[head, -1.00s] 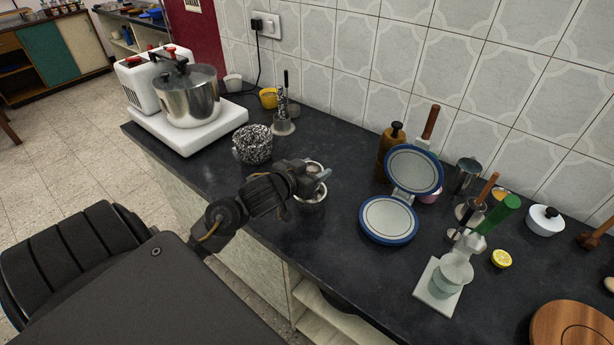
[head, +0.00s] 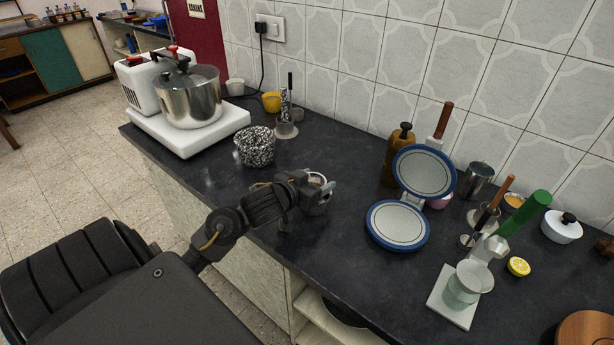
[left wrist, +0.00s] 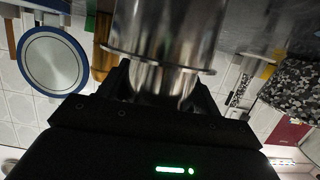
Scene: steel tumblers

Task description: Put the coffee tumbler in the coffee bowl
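The coffee tumbler (head: 317,208) is a shiny steel cup near the front edge of the dark counter. My left gripper (head: 319,190) is at it and partly covers it. In the left wrist view the tumbler (left wrist: 163,38) shows large, with a raised ring, between the two dark fingers, which appear to press on its narrower part. I cannot tell whether it is clear of the counter. A black-and-white speckled bowl (head: 255,147), which I take as the coffee bowl, stands to the left and behind. It also shows in the left wrist view (left wrist: 291,88). My right gripper is not in view.
A blue-rimmed waffle-iron-like appliance (head: 398,226) stands open to the right. A steel pot (head: 189,98) on a white base (head: 187,130) is at the left. A grater-like tool (head: 285,115) stands behind the bowl. The counter between tumbler and bowl is clear.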

